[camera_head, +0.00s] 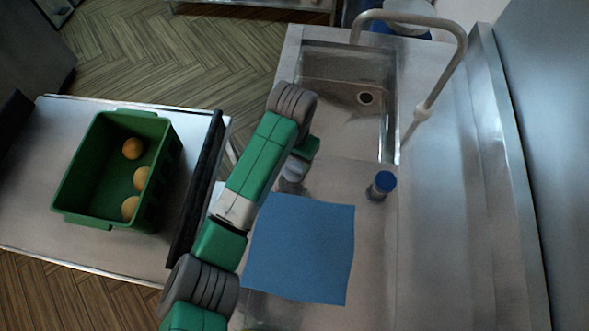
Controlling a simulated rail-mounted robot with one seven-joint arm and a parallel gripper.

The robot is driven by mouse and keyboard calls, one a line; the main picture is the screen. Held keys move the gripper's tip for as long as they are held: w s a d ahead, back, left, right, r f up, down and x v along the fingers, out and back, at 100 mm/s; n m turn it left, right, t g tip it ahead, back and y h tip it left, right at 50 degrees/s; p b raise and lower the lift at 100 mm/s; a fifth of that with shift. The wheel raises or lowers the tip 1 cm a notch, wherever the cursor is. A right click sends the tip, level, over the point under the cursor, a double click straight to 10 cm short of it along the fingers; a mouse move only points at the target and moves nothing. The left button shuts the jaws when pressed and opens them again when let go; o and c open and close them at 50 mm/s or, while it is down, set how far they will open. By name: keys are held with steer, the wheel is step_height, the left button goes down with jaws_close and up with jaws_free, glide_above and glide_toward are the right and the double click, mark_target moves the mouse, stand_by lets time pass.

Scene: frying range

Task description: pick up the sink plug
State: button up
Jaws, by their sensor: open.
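A small round piece with a blue top and a greyish side (382,186) stands on the steel counter, just in front of the sink's near right corner. I cannot tell for sure whether it is the sink plug; no other plug shows clearly. The sink (340,118) has a round dark drain (366,98) with nothing visible over it. My gripper (292,173) is at the end of the green and grey arm, left of the blue-topped piece and apart from it. It is open; its fingers are mostly hidden behind the arm.
A blue cloth (305,250) lies flat on the counter near my arm. A curved tap (460,60) rises right of the sink. A green crate (75,180) with several yellowish round items stands on the left table. The counter right of the sink is clear.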

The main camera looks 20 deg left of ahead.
mark_target(295, 167)
steer(key=f, duration=0.5)
steer(key=shift+w, duration=0.25)
steer(key=c, duration=1.1)
steer(key=shift+d+r, duration=0.1)
steer(key=shift+r, duration=0.4)
step_height(295, 167, up, 2)
steer(key=shift+r, duration=0.2)
steer(key=s+d, duration=0.1)
steer(key=s, duration=0.3)
steer(key=s+d+r+p, duration=0.1)
steer(key=s, duration=0.4)
steer(key=s+d+p, duration=0.1)
steer(key=s+d, duration=0.1)
steer(key=s, duration=0.3)
steer(key=shift+r, duration=0.4)
steer(key=shift+s+d+f+p, duration=0.15)
steer(key=shift+s+p, duration=0.2)
steer(key=shift+s, duration=0.3)
